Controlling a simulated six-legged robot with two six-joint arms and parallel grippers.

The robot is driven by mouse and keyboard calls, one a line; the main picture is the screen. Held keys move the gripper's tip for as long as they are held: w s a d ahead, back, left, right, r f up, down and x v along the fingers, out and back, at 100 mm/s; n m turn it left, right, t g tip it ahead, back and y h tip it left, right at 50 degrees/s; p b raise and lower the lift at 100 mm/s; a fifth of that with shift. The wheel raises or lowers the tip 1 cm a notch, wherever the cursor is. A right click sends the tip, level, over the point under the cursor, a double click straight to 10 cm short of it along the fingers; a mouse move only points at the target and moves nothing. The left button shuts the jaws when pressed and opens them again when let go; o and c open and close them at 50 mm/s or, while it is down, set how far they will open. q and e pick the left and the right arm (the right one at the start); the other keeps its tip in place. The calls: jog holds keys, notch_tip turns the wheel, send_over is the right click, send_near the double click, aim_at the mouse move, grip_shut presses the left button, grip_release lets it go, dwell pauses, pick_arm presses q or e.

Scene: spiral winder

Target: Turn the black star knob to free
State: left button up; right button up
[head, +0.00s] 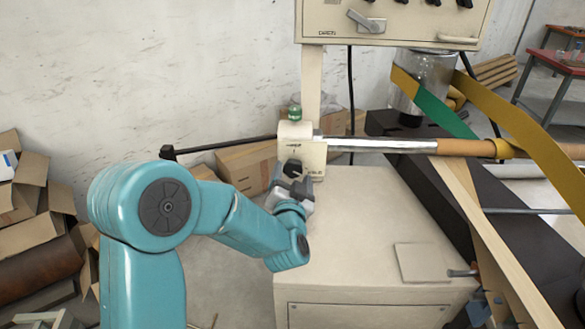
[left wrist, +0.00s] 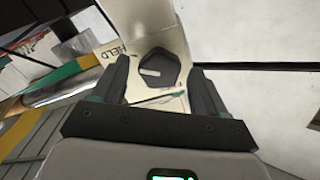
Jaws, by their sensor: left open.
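The black star knob (head: 293,168) sits on the front of a cream housing (head: 296,131) at the end of a steel shaft. In the left wrist view the knob (left wrist: 168,66) shows a pale bar on its face, left of its middle. The word HELD is printed on the plate to its upper left. My left gripper (head: 289,184) is at the knob, and its lower part is partly hidden by the gripper. In the left wrist view its open fingers (left wrist: 160,78) stand on either side of the knob, with gaps showing. My right gripper is not in view.
A cream cabinet (head: 365,225) stands below the housing, and a control panel (head: 345,22) hangs above. The steel shaft (head: 380,145) runs right to a brown roll. A thin black bar (head: 225,145) reaches left. Cardboard boxes (head: 248,160) lie behind.

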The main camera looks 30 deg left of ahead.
pick_arm(q)
jog(key=shift+x, duration=0.85)
jog(key=c, duration=1.1)
jog(key=shift+o, duration=0.2)
jog(key=shift+f+n+b, duration=0.15)
jog(key=shift+n+b, duration=0.35)
jog(key=shift+b, duration=0.3)
jog(key=n+b, duration=0.9)
jog(key=b, duration=0.2)
jog(key=shift+d+n, duration=0.1)
jog(key=shift+n, duration=0.2)
jog(key=n+b, duration=0.5)
jog(key=n, duration=0.1)
jog(key=shift+d, duration=0.1)
jog(key=n+b, duration=0.2)
jog(key=n, duration=0.1)
jog(key=shift+n+b, duration=0.3)
jog(key=shift+b, duration=0.05)
jog(key=shift+r+n+b, duration=0.25)
jog(key=shift+n+b, duration=0.65)
jog(key=shift+n, duration=0.5)
jog(key=shift+r, duration=0.1)
